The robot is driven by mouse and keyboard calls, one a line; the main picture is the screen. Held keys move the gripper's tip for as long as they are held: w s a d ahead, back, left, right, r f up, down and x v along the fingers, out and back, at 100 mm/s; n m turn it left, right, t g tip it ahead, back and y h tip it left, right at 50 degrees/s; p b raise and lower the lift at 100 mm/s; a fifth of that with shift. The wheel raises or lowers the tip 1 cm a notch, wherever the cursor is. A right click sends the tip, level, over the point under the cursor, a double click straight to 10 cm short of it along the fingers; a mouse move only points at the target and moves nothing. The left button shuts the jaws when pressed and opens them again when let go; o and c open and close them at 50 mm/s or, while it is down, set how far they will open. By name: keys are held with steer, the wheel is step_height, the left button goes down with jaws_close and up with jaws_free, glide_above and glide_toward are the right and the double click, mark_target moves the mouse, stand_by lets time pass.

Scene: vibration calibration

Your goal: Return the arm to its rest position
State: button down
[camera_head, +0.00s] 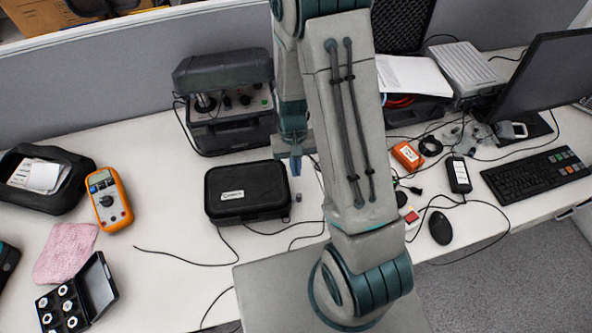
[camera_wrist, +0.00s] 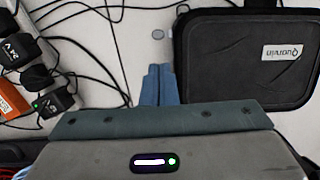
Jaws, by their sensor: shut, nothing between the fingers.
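My arm rises in the middle of the head view, bent over the desk. My gripper (camera_head: 295,167) points down above the desk, just right of a black case (camera_head: 247,190). In the wrist view my gripper (camera_wrist: 160,72) shows two blue fingers pressed together with nothing between them. The black case (camera_wrist: 245,60) with a white label lies to the right of the fingers there, apart from them. The desktop below the fingertips is partly hidden by my gripper and arm.
A calibration unit in an open case (camera_head: 228,110) stands behind the black case. An orange multimeter (camera_head: 109,200) and a pink cloth (camera_head: 66,252) lie left. A monitor (camera_head: 545,85), keyboard (camera_head: 536,178) and mouse (camera_head: 440,227) are right. Cables cross the desk; its middle left is fairly clear.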

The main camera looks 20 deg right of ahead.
steer(key=shift+p+v, duration=0.8)
steer(key=shift+v, duration=0.85)
steer(key=s+r+t+b, duration=0.1)
steer(key=s+r+t, duration=0.1)
steer(key=r, duration=0.5)
steer(key=s+d+r+t+b, duration=0.1)
steer(key=s+r+t, duration=0.1)
steer(key=s+r, duration=0.3)
steer(key=s+r+n+t+b, duration=0.1)
steer(key=s+r+t, duration=0.1)
steer(key=r, duration=0.8)
steer(key=shift+s+d+r+t, duration=0.15)
steer(key=shift+s+r+t, duration=0.2)
steer(key=shift+s, duration=0.55)
